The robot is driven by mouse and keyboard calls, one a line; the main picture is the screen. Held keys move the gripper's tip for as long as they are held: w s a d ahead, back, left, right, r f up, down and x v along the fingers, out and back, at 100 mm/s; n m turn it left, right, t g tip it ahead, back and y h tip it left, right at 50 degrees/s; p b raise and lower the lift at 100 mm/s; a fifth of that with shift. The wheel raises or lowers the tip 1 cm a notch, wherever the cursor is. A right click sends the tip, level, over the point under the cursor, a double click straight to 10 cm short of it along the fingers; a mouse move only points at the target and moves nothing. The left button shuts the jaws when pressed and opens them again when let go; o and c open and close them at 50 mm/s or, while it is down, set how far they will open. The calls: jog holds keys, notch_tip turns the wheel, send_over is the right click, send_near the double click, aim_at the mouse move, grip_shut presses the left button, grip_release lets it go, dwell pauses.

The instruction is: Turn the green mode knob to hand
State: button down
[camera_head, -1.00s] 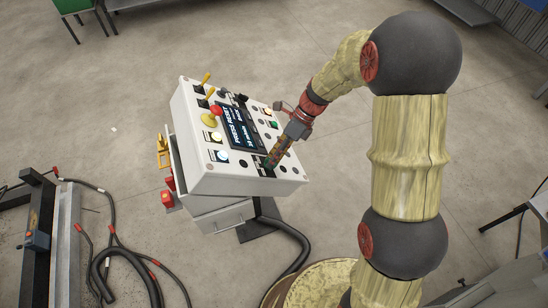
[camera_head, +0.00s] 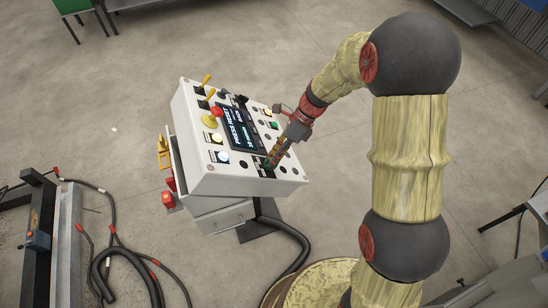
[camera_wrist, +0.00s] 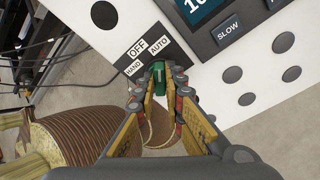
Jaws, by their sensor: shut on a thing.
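The green mode knob (camera_wrist: 159,74) sits between my fingertips in the wrist view, in front of a black label plate (camera_wrist: 142,52) marked HAND, OFF and AUTO. HAND is at the left of the plate, OFF at the top, AUTO at the right. My gripper (camera_wrist: 162,92) is shut on the knob; the fingers hide its sides. In the head view my gripper (camera_head: 270,162) reaches down to the lower edge of the white control panel (camera_head: 215,180). The knob's pointer setting is not clear.
The panel carries a screen (camera_head: 238,131), a red mushroom button (camera_head: 217,112), levers and several buttons. A SLOW button (camera_wrist: 228,30) is right of the knob. Black hoses (camera_head: 125,262) lie on the floor at the left.

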jog(key=n+p, duration=0.1)
jog(key=n, duration=0.4)
jog(key=shift+r+t, duration=0.1)
jog(key=shift+t, duration=0.3)
jog(key=n+b, duration=0.1)
jog(key=n, duration=0.3)
jog(key=shift+s+t, duration=0.1)
jog(key=shift+t, duration=0.2)
jog(key=n+b, duration=0.1)
jog(key=n, duration=0.1)
jog(key=n+b, duration=0.2)
jog(key=n, duration=0.1)
jog(key=shift+d+f+t+y, duration=0.1)
jog(key=shift+f+t+y, duration=0.1)
jog(key=shift+t+y, duration=0.1)
jog(key=shift+s+r+n+b, duration=0.1)
jog(key=shift+n+b, duration=0.5)
jog(key=shift+n, duration=0.3)
jog(key=c, duration=1.9)
grip_release()
